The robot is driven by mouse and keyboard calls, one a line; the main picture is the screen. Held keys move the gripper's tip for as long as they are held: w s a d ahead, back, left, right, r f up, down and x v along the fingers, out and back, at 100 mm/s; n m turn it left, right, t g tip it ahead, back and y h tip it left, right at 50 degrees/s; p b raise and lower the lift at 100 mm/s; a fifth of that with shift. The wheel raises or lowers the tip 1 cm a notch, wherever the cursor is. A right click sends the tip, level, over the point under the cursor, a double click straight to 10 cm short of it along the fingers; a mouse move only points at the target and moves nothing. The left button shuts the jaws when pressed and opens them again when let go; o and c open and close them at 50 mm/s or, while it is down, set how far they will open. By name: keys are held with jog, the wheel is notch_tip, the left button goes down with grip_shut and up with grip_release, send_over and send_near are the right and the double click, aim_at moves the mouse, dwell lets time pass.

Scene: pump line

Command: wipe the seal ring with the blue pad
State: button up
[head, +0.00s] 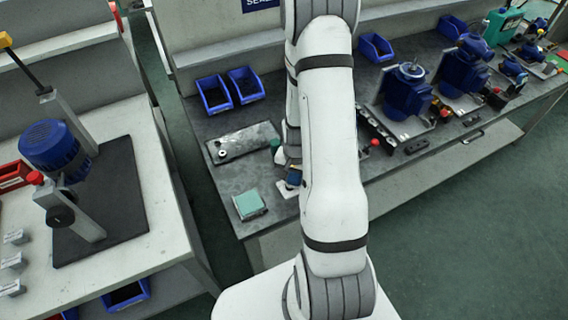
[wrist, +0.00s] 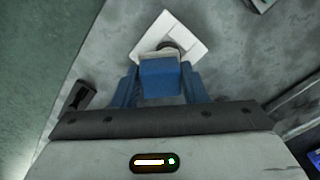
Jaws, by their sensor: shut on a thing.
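My gripper (wrist: 160,88) has blue fingers and is shut on the blue pad (wrist: 161,80), which shows between them in the wrist view. A pale strip shows at the pad's far edge. Just beyond it lies a white square plate (wrist: 193,38), with a dark round part (wrist: 168,45) partly hidden behind the pad; it may be the seal ring. I cannot tell whether the pad touches it. In the head view my arm covers most of this spot; the white plate (head: 286,190) shows beside the blue at my gripper (head: 293,179).
A teal block (head: 249,204) lies near the bench's front edge. A grey tray (head: 238,143) and two blue bins (head: 214,95) stand behind. Blue pumps (head: 405,92) stand to the right. A dark object (wrist: 80,96) lies left of my gripper in the wrist view.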

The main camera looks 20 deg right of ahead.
jog(key=a, duration=0.3)
jog(key=shift+a+f, duration=0.15)
notch_tip(320, 180, up, 3)
jog(key=shift+a+f+p, duration=0.1)
jog(key=shift+f+p, duration=0.05)
jog(key=shift+p, duration=0.3)
notch_tip(320, 180, up, 6)
jog(key=p, duration=0.3)
jog(key=shift+f, duration=0.25)
